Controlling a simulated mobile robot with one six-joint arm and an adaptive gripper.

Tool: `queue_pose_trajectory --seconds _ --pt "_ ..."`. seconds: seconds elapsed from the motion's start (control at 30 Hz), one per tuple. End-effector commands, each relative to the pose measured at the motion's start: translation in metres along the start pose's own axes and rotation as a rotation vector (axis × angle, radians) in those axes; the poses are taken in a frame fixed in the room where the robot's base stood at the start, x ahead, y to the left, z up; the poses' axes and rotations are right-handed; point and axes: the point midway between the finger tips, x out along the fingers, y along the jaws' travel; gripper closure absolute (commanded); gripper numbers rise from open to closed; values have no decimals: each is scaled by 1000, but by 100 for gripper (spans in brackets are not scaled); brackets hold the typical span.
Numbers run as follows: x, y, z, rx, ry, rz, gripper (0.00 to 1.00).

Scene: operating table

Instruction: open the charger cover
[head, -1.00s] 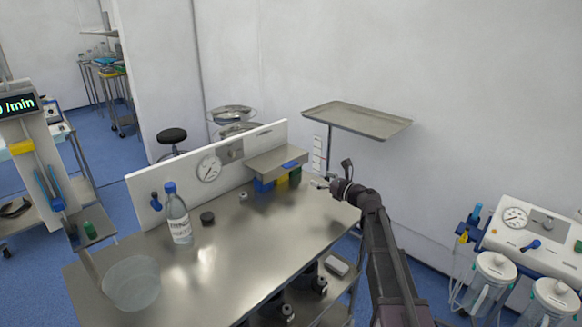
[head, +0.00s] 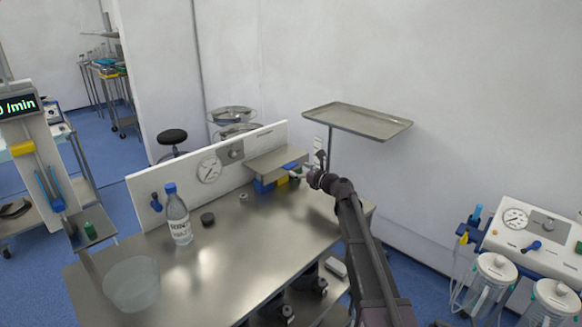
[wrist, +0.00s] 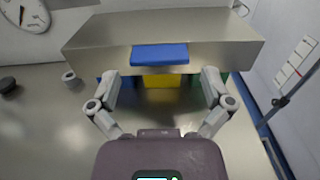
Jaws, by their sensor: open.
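The charger cover (head: 270,161) is a grey metal lid at the far right end of the steel table. In the wrist view the cover (wrist: 100,36) is lowered, with a blue tab (wrist: 160,55) on its front edge. Blue, yellow (wrist: 161,80) and green parts show under it, mostly hidden. My gripper (wrist: 162,84) is open and empty, its two fingers spread to either side below the tab. In the head view my gripper (head: 298,172) is close to the cover's front right side. I cannot tell whether a finger touches it.
A white back panel with a dial (head: 209,169) runs behind the table (head: 225,245). A labelled bottle (head: 178,222), a black knob (head: 207,219) and a clear bowl (head: 131,284) stand to the left. A tray stand (head: 358,122) is behind my arm. The table's middle is clear.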

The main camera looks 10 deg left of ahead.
Motion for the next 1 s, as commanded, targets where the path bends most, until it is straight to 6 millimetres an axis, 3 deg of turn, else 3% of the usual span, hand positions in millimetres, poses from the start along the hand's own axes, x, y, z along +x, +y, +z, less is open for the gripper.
queue_pose_trajectory --seconds 0.1,0.3,0.73,0.9,1.0 --pt "18 -1 0 0 0 1 0" --pt "33 -1 0 0 0 0 0" --pt "37 0 0 0 0 0 0" --pt "37 0 0 0 0 0 50" --pt "37 0 0 0 0 0 76"
